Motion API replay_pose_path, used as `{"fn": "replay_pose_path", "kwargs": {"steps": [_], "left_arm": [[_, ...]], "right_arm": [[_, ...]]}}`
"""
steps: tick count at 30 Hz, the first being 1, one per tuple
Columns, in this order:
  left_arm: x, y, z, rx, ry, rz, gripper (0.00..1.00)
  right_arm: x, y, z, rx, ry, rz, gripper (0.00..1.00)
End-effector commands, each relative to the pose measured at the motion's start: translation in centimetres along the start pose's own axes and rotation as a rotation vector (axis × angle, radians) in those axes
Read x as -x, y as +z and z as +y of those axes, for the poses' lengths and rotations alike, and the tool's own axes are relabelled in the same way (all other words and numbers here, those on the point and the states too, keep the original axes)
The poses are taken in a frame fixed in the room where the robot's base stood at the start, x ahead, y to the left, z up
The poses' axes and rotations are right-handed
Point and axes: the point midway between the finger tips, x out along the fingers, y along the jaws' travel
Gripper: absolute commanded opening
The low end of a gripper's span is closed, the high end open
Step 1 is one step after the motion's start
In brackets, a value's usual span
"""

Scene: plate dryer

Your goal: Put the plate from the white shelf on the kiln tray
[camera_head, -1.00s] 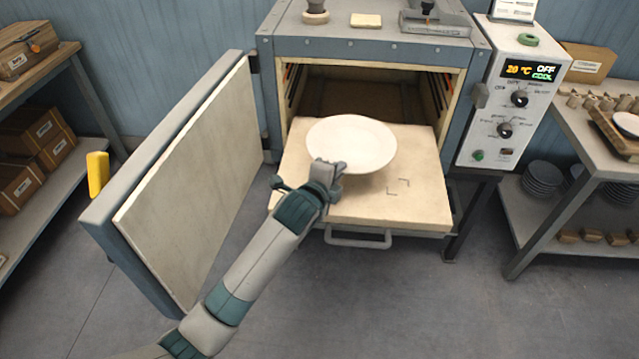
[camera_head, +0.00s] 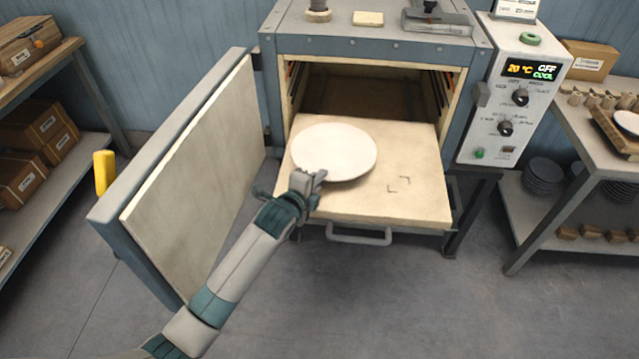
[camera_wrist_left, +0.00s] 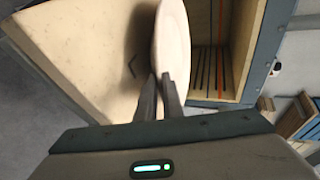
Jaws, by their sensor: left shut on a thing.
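A round white plate (camera_head: 335,151) is over the left part of the pulled-out kiln tray (camera_head: 415,205), in front of the kiln opening. My left gripper (camera_head: 314,180) is shut on the plate's near left edge. In the left wrist view the two fingers (camera_wrist_left: 160,98) pinch the rim of the plate (camera_wrist_left: 171,45), which shows nearly edge-on. The tray (camera_wrist_left: 90,50) lies beside it with a dark shadow between them, so the plate appears held off the surface. The exact gap cannot be told. My right gripper is in no view.
The open kiln door (camera_head: 195,165) stands left of the tray, close to my left arm. The control box (camera_head: 515,95) is right of the kiln. A shelf with boxes (camera_head: 35,140) is far left and a table with a plate (camera_head: 628,122) far right.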

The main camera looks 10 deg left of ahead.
Motion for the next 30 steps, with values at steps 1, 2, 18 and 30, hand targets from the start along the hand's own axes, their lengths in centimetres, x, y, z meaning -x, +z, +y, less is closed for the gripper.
{"fn": "replay_pose_path", "kwargs": {"steps": [1, 2, 18, 30], "left_arm": [[-0.1, 0.0, 0.3, 0.001, -0.003, 0.0, 0.0], [-0.3, 0.0, 0.6, 0.0, -0.003, 0.0, 0.0], [-0.8, 0.0, 2.2, -0.001, 0.0, 0.0, 0.15], [-0.3, 0.1, 2.2, -0.001, 0.0, 0.0, 0.15]], "right_arm": [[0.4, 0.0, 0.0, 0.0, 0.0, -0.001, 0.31], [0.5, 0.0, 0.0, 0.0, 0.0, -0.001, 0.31], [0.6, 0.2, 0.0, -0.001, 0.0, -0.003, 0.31], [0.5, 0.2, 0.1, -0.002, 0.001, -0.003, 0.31]]}}
